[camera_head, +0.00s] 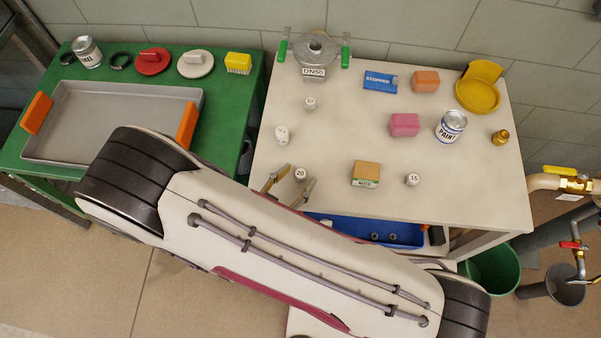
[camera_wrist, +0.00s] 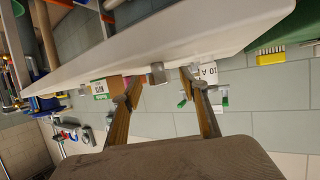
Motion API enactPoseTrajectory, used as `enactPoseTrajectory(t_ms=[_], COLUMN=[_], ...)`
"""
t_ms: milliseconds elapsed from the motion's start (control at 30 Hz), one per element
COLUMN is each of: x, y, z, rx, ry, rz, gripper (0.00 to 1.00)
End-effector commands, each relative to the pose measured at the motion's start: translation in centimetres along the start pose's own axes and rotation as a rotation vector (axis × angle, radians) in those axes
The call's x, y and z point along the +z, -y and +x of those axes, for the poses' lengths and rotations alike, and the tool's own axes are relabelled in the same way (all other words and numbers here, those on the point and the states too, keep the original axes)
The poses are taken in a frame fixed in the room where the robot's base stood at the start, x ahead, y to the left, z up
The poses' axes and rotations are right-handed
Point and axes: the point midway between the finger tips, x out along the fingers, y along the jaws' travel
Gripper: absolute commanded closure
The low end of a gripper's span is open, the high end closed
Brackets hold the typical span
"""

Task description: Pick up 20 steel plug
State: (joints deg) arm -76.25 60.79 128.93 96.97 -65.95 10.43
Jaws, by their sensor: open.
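The steel plug marked 20 (camera_head: 300,174) stands near the front left of the white table. It is a small grey cylinder with a pale labelled top. My gripper (camera_head: 299,178) is open, with one finger on either side of this plug in the head view. In the wrist view a small grey plug (camera_wrist: 157,73) shows between the two spread fingertips (camera_wrist: 158,80), with gaps on both sides. I cannot tell whether any finger touches it. My arm covers the table's front left edge.
Plugs marked 10 (camera_head: 310,103) and 15 (camera_head: 413,180), and a larger white-topped one (camera_head: 282,134), stand apart on the table. A cardboard box (camera_head: 366,174) lies right of plug 20. A blue tray (camera_head: 400,234) is below the front edge.

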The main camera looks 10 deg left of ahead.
Motion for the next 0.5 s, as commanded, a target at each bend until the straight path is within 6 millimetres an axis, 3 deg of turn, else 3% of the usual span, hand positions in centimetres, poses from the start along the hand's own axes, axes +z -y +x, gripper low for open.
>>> enactPoseTrajectory(t_ms=[200, 500], x=[0.0, 0.0], y=[-0.1, 0.0], z=[1.9, 2.4], rx=[0.002, 0.000], ry=[0.000, 0.000], rz=[0.000, 0.000], gripper=[0.57, 0.57])
